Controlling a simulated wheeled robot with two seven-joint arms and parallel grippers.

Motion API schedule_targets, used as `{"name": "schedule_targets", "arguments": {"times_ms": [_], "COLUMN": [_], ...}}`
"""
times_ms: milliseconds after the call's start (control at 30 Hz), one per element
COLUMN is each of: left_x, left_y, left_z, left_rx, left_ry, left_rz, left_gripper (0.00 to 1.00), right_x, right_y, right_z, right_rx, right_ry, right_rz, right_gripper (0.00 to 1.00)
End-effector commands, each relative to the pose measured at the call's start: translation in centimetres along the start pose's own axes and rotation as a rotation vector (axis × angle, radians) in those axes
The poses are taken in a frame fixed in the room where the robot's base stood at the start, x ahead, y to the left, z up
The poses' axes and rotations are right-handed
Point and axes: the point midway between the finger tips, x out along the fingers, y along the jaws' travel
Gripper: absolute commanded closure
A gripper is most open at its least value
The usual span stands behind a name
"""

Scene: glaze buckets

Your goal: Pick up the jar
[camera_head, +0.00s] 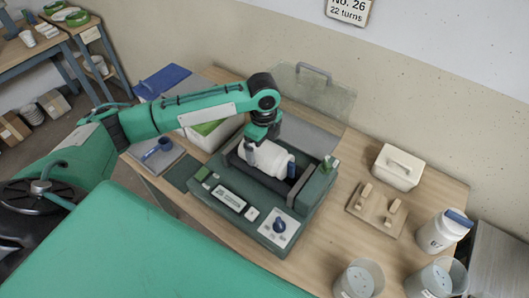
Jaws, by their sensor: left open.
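A white jar (268,160) with a blue lid lies on its side in the trough of a green machine (240,203) on the wooden table. My left gripper (262,148) is directly above the jar's left part, pointing down. Its jaws are open, and one finger shows in front of the jar's left end; whether they touch the jar I cannot tell. The gripper hides part of the jar's left end. A second white jar (436,233) with a blue lid stands tilted-looking at the table's right side. My right gripper is not in view.
Two clear buckets (357,281) (431,281) stand at the front right. A white lidded box (397,168) and a wooden board with blocks (376,212) lie right of the machine. A clear panel with a handle (318,92) rises behind it.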

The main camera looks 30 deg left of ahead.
Motion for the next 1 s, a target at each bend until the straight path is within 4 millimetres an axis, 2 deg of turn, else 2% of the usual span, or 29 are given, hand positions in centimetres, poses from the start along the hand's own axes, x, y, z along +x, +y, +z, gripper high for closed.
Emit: {"name": "schedule_targets", "arguments": {"times_ms": [133, 333, 633, 900, 1000], "left_x": [1.7, 4.5, 5.0, 5.0, 4.8], "left_y": [0.0, -0.2, -0.2, -0.2, -0.3], "left_z": [0.0, 0.1, 0.1, 0.1, 0.1], "left_rx": [-0.002, -0.001, 0.0, 0.0, 0.0], "left_ry": [0.0, -0.001, -0.001, -0.001, 0.0], "left_rz": [0.006, 0.002, 0.0, 0.0, -0.003], "left_gripper": [0.0, 0.0, 0.0, 0.53, 0.55], "right_x": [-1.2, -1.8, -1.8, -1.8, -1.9], "right_y": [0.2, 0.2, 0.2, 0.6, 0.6], "right_z": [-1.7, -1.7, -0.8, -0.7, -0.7], "right_rx": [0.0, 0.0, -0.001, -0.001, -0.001], "right_ry": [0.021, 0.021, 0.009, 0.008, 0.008], "right_rz": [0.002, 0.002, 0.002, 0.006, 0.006], "right_gripper": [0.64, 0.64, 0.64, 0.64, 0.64]}}
